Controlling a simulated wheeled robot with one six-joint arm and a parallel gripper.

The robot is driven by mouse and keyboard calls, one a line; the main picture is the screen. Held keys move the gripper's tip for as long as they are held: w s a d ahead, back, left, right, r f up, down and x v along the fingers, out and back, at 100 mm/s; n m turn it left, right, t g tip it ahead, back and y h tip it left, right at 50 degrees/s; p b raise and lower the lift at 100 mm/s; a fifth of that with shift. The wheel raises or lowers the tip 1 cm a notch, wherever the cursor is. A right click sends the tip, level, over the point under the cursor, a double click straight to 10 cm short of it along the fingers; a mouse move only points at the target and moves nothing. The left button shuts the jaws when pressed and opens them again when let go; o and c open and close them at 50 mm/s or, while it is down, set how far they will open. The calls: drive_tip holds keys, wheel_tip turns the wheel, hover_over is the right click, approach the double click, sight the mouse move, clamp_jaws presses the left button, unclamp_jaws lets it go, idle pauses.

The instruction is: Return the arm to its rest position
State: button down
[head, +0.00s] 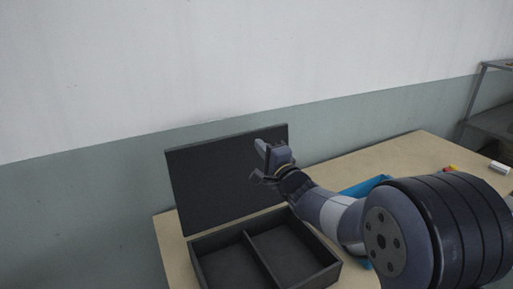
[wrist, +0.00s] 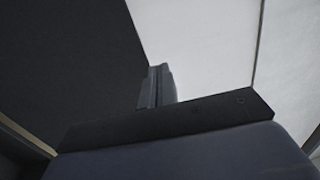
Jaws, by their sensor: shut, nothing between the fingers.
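My gripper (head: 262,163) is raised in front of the open lid (head: 215,178) of a dark box. The box (head: 334,266) has two compartments, split by a divider, and both look empty. In the wrist view my gripper's fingers (wrist: 157,85) are together and hold nothing. The dark lid (wrist: 70,65) fills the left of the wrist view. My arm reaches in from the right and passes over the table beside the box. Whether the gripper touches the lid cannot be told.
A wooden table (head: 410,150) carries the box. A blue object (head: 366,186) is partly hidden behind my arm. Small red and yellow items (head: 450,168) and a white item (head: 499,168) lie at the right. A metal shelf (head: 492,118) stands at the far right.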

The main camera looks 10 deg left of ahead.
drive_tip(key=shift+r+b+v, duration=0.2)
drive_tip(key=shift+r+v, duration=0.05)
drive_tip(key=shift+v, duration=0.9)
drive_tip(key=shift+r+b+v, duration=0.15)
drive_tip(key=shift+r+v, duration=0.1)
drive_tip(key=shift+v, duration=0.9)
drive_tip(key=shift+s, duration=0.1)
